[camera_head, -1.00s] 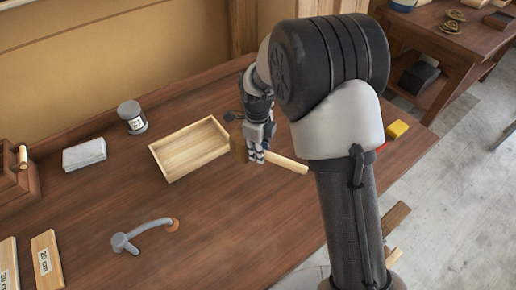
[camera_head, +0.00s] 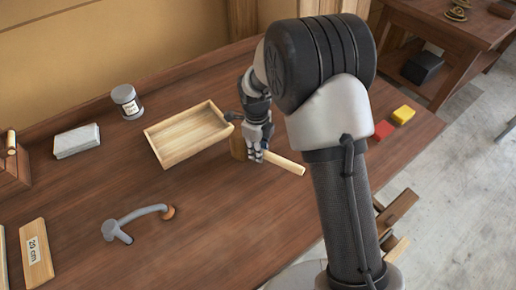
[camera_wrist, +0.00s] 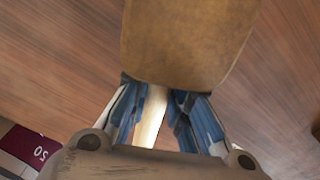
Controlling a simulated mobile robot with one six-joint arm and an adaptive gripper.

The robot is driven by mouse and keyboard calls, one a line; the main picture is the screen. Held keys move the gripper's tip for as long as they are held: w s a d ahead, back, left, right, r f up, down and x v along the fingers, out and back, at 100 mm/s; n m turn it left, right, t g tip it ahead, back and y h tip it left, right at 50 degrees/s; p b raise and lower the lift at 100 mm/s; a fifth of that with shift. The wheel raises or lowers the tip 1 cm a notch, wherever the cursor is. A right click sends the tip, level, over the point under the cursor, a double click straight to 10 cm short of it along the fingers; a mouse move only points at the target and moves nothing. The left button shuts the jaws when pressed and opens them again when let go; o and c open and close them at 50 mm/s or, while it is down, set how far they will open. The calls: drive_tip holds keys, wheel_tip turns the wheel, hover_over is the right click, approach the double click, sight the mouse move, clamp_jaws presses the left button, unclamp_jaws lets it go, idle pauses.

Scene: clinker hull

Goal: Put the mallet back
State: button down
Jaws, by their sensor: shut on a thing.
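The mallet has a brown block head (camera_head: 238,146) and a pale wooden handle (camera_head: 286,164). My gripper (camera_head: 257,152) is shut on its handle, close to the head. In the wrist view the head (camera_wrist: 188,40) fills the top middle, and the pale handle (camera_wrist: 150,117) runs between my fingers (camera_wrist: 158,112). In the head view the mallet appears just right of the shallow wooden tray, over the bench. I cannot tell whether it touches the bench top. My fingers hide part of the handle.
The empty wooden tray (camera_head: 160,157) stands left of my gripper. A grey bent tool (camera_head: 136,221), a jar (camera_head: 127,100), a pale block (camera_head: 77,140) and a "20 cm" board (camera_head: 36,255) lie further left. Red (camera_head: 383,130) and yellow (camera_head: 403,115) blocks lie right, near the bench edge.

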drive_tip(key=shift+f+b, duration=0.3)
drive_tip(key=shift+f, duration=0.15)
idle(0.4)
drive_tip(key=c, duration=1.4)
unclamp_jaws()
drive_tip(key=shift+r, duration=0.1)
wheel_tip(320, 180, up, 8)
drive_tip(key=p, duration=0.5)
